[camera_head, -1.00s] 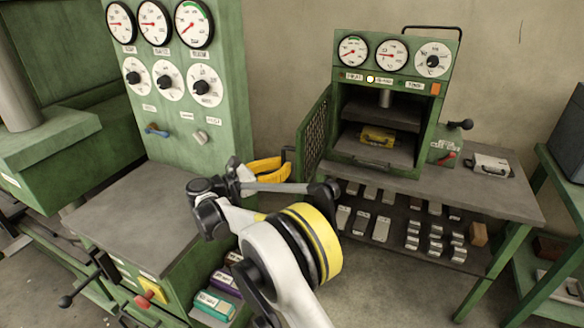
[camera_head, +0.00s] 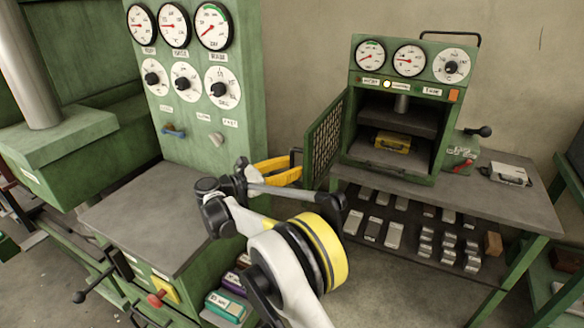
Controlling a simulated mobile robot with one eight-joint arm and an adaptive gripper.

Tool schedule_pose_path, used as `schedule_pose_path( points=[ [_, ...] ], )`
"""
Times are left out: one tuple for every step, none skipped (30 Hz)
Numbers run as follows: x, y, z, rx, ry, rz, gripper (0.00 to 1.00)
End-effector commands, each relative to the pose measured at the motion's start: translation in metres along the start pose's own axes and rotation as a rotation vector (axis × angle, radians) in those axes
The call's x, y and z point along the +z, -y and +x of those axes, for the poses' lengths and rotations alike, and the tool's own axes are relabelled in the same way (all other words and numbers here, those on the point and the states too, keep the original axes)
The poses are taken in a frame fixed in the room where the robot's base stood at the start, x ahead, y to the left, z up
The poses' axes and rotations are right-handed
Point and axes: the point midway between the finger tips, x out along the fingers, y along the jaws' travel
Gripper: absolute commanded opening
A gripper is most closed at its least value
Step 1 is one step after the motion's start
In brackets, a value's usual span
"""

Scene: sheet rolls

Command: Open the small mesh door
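The small mesh door (camera_head: 324,139) is hinged on the left side of the green press cabinet (camera_head: 437,150) on the back table. It stands swung out to the left, and the cabinet front is uncovered. A yellow case (camera_head: 393,142) sits inside.
A green gauge panel (camera_head: 190,120) and grey worktop (camera_head: 140,215) stand at left. The back table (camera_head: 510,205) carries a small grey case (camera_head: 505,173), with several metal blocks on the shelf below. Bare floor shows between the two stations.

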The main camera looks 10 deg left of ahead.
Motion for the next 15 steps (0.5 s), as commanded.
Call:
schedule_pose_path(
  points=[
    [0.000, 0.000, 0.000, 0.000, 0.000, 0.000, 0.34],
    [0.000, 0.000, -0.001, 0.000, 0.000, 0.000, 0.34],
    [0.000, 0.000, -0.002, 0.001, 0.000, 0.000, 0.34],
    [0.000, 0.000, -0.004, 0.001, 0.000, 0.000, 0.34],
    [0.000, -0.001, -0.007, 0.002, 0.000, 0.000, 0.34],
    [0.000, -0.001, -0.012, 0.003, 0.000, 0.000, 0.34],
    [0.000, -0.001, -0.017, 0.003, 0.000, 0.000, 0.34],
    [0.000, -0.001, -0.022, 0.003, 0.000, 0.000, 0.34],
    [0.000, -0.001, -0.031, 0.003, 0.000, 0.000, 0.34],
    [0.000, -0.001, -0.038, 0.005, 0.000, 0.000, 0.34],
    [0.000, -0.001, -0.045, 0.004, 0.000, 0.000, 0.34],
    [0.000, -0.001, -0.054, 0.004, 0.000, 0.000, 0.34],
    [0.000, -0.001, -0.061, 0.005, 0.000, 0.000, 0.34],
    [0.000, -0.001, -0.068, 0.004, 0.000, 0.000, 0.34],
    [0.000, -0.001, -0.077, 0.003, 0.000, 0.000, 0.34]
  ],
)
